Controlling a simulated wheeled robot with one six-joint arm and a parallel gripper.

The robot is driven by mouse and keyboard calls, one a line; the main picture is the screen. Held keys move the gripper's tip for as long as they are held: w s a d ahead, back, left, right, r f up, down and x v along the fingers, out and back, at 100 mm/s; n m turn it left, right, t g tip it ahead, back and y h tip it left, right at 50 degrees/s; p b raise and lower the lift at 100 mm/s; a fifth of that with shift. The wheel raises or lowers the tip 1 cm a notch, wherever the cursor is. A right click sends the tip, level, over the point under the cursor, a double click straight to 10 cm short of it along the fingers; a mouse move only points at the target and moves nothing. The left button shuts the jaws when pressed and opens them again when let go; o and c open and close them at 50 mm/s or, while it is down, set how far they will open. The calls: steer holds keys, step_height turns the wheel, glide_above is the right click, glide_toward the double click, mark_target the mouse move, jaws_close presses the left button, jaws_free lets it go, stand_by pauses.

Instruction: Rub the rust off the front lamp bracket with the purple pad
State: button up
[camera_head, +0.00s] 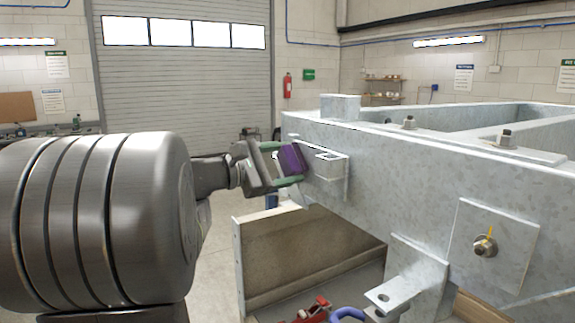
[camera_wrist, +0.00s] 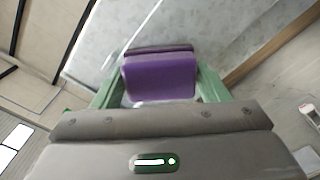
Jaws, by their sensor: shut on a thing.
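My gripper (camera_head: 284,163) has green fingers shut on the purple pad (camera_head: 291,158). The pad also shows between the fingers in the wrist view (camera_wrist: 160,78), with the grey galvanised steel face behind it. In the head view the pad is just left of a small galvanised bracket (camera_head: 334,165) on the side of the trailer frame (camera_head: 430,160). I cannot tell whether the pad touches the steel. A second, L-shaped bracket (camera_head: 415,280) sticks out lower and nearer on the frame. Neither bracket is labelled, and I see no clear rust on them.
A plate with a bolt (camera_head: 485,246) is on the frame's near side. An open bin (camera_head: 300,250) stands below the gripper, with red (camera_head: 312,310) and blue (camera_head: 347,314) items near its front. Open floor lies towards the roller door (camera_head: 185,90).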

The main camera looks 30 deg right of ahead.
mark_target(302, 172)
steer(key=shift+s+d+b, duration=0.15)
steer(key=shift+s+b, duration=0.55)
steer(key=shift+s, duration=1.05)
steer(key=shift+s+d+b, duration=0.1)
steer(key=shift+s+b, duration=0.6)
steer(key=shift+s, duration=1.05)
steer(key=shift+w+a+p, duration=0.15)
steer(key=shift+w+p, duration=0.1)
steer(key=shift+w, duration=1.55)
steer(key=shift+w+a+p, duration=0.1)
steer(key=shift+w+p, duration=0.15)
steer(key=shift+w, duration=1.5)
steer(key=shift+s+a, duration=0.15)
steer(key=shift+a, duration=1.35)
steer(key=shift+s+a, duration=0.1)
steer(key=shift+a, duration=1.35)
